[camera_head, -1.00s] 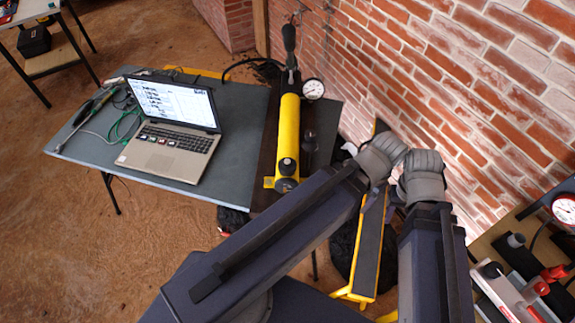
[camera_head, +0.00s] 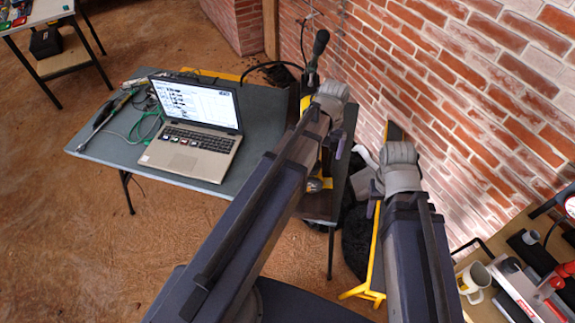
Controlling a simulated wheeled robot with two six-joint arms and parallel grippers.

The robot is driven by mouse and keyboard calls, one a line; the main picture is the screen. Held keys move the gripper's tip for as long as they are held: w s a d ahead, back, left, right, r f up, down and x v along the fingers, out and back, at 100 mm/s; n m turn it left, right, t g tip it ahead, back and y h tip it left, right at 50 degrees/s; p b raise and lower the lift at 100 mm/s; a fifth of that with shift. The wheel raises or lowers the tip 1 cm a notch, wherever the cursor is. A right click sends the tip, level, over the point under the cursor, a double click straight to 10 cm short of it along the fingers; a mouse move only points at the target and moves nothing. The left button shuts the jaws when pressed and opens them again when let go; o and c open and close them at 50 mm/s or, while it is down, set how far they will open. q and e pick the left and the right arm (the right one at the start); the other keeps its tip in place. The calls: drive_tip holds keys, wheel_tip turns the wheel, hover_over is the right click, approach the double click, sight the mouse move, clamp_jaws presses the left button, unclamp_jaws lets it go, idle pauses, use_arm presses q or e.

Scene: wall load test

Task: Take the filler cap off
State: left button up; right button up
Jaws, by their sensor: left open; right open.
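The yellow hand pump (camera_head: 327,160) lies on the dark board at the table's right end, mostly hidden behind my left arm. A dark rounded knob (camera_head: 315,185) shows at its near end; I cannot tell whether this is the filler cap. My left gripper (camera_head: 338,145) is over the pump, mostly hidden by its own wrist and arm, with one finger showing. It is open, and contact with the pump cannot be made out. My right gripper (camera_head: 371,200) is open, right of the table beside the brick wall, also mostly hidden.
An open laptop (camera_head: 195,120) and tangled cables (camera_head: 140,115) are on the grey table (camera_head: 110,150). The brick wall (camera_head: 480,110) closes off the right. A yellow-framed stand (camera_head: 376,255) is below my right arm. A mug (camera_head: 473,280) stands lower right.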

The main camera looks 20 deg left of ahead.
use_arm(q)
drive_tip(key=a, duration=0.2)
drive_tip(key=a+n, duration=0.1)
drive_tip(key=shift+w+r, duration=0.1)
drive_tip(key=shift+w, duration=0.2)
drive_tip(key=shift+d+f, duration=0.15)
drive_tip(key=shift+f, duration=0.15)
wheel_tip(320, 180, down, 2)
drive_tip(key=b, duration=0.2)
drive_tip(key=shift+f+b, duration=0.1)
drive_tip(key=shift+b, duration=0.25)
use_arm(e)
drive_tip(key=shift+s+a+f, duration=0.1)
drive_tip(key=shift+a+f, duration=0.2)
drive_tip(key=shift+f, duration=0.35)
drive_tip(key=shift+s+a+f, duration=0.1)
drive_tip(key=shift+a+f, duration=0.2)
drive_tip(key=shift+f, duration=0.3)
use_arm(q)
drive_tip(key=shift+f, duration=0.1)
use_arm(e)
drive_tip(key=shift+f, duration=0.1)
use_arm(q)
drive_tip(key=f+b, duration=0.5)
drive_tip(key=shift+s+a, duration=0.1)
drive_tip(key=shift+a, duration=0.2)
use_arm(e)
wheel_tip(320, 180, down, 5)
